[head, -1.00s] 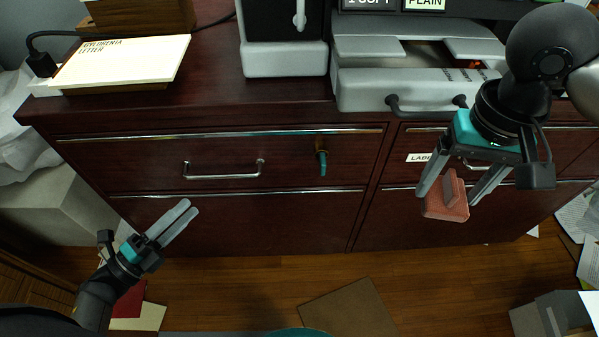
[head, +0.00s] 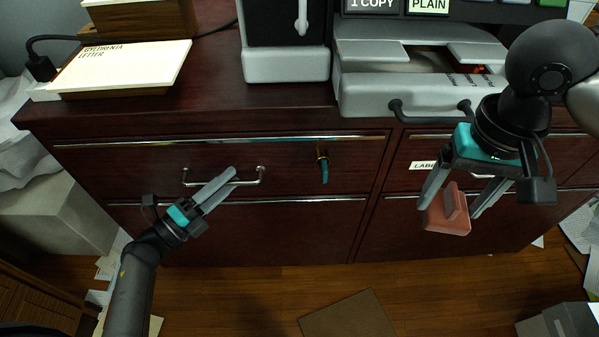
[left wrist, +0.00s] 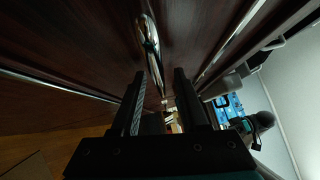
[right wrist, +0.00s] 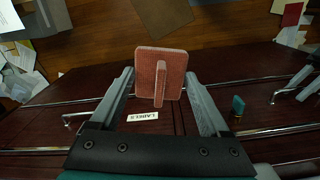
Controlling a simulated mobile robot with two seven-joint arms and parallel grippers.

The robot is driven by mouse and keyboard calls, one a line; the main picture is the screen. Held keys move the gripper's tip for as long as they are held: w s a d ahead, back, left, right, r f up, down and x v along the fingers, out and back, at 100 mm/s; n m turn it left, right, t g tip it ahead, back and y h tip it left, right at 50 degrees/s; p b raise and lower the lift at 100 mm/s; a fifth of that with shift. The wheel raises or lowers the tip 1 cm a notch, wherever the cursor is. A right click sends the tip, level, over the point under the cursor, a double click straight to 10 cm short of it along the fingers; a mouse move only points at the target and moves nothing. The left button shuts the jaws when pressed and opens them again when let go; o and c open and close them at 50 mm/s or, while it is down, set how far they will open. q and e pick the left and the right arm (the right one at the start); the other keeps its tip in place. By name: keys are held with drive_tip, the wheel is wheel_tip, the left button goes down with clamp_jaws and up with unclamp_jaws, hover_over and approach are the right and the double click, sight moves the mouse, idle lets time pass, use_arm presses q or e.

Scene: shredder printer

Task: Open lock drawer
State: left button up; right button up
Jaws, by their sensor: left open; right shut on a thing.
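The dark wood upper left drawer (head: 110,160) has a metal bar handle (head: 205,184) and a brass lock with a teal-headed key (head: 323,166). The drawer front looks flush with the cabinet. My left gripper (head: 231,175) is open, its fingers overlapping the handle in the head view. In the left wrist view the handle (left wrist: 151,48) lies ahead, between the two fingers (left wrist: 160,76); I cannot tell whether they touch it. My right gripper (head: 448,208) is shut on a reddish block with a raised ridge (head: 447,220), seen also in the right wrist view (right wrist: 175,60).
A printer (head: 370,95) and a letter stack (head: 120,65) stand on the cabinet top. A drawer labelled LABELS (right wrist: 143,116) is at the right. A brown flat piece (head: 350,315) and papers lie on the floor.

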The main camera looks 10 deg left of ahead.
use_arm(q)
drive_tip(key=shift+c, duration=0.2)
clamp_jaws()
idle(1.2)
